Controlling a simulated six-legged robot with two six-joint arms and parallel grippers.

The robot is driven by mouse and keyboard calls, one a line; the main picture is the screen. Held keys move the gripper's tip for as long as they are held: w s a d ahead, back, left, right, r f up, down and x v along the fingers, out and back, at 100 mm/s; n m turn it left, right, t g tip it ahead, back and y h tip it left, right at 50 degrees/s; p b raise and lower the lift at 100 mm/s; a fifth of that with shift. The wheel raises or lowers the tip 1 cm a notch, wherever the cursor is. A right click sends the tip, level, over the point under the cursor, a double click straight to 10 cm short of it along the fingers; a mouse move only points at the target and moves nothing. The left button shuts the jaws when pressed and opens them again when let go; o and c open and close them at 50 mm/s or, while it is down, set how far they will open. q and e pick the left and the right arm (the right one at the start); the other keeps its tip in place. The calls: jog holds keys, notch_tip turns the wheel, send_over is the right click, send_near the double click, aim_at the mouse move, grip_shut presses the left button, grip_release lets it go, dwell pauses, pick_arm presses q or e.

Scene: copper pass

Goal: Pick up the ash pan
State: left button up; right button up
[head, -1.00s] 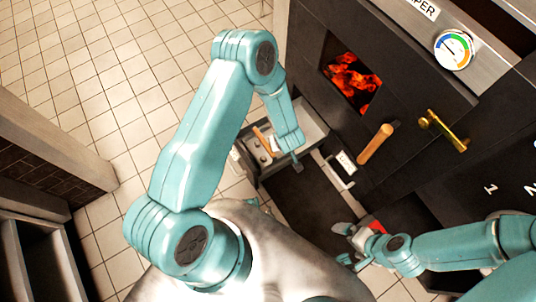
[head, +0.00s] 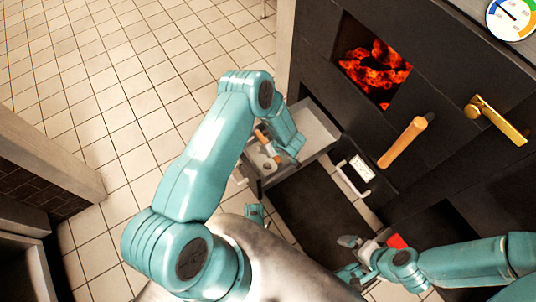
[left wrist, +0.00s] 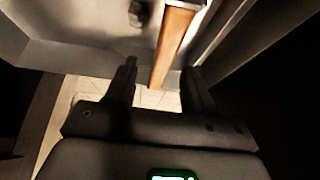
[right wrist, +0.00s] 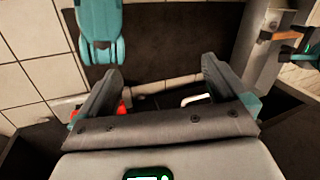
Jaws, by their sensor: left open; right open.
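A grey open-topped metal box (head: 318,128), which looks like the ash pan, stands out from the dark stove front. A wooden handle (head: 261,136) shows at its near left side, and a small round grey thing lies inside. My left gripper (left wrist: 160,75) is open at the box. In the left wrist view the wooden handle (left wrist: 173,42) runs between the fingers, with no clear contact. In the head view my left forearm hides most of this gripper. My right gripper (head: 350,257) is open and empty, low in front of the stove, apart from the box.
The stove has a glowing fire window (head: 374,62), a wooden-handled bar (head: 402,142) and a brass latch (head: 496,119). A dark mat (head: 320,205) lies below. A red patch (head: 397,241) shows by my right gripper. Tiled floor is clear at left.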

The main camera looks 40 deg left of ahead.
pick_arm(q)
jog(key=b+x, duration=0.3)
jog(key=x, duration=0.2)
jog(key=shift+s+a+f, duration=0.1)
jog(key=shift+f, duration=0.05)
jog(key=shift+a+f, duration=0.1)
jog(key=shift+f, duration=0.05)
pick_arm(e)
jog(key=f, duration=0.1)
jog(key=w+f, duration=0.1)
jog(key=f, duration=0.1)
jog(key=shift+w+d+t, duration=0.15)
jog(key=shift+d+t, duration=0.15)
jog(key=shift+d, duration=0.05)
pick_arm(q)
jog(key=shift+f+b, duration=0.15)
jog(key=shift+b, duration=0.15)
pick_arm(e)
jog(key=shift+f, duration=0.3)
pick_arm(q)
grip_shut()
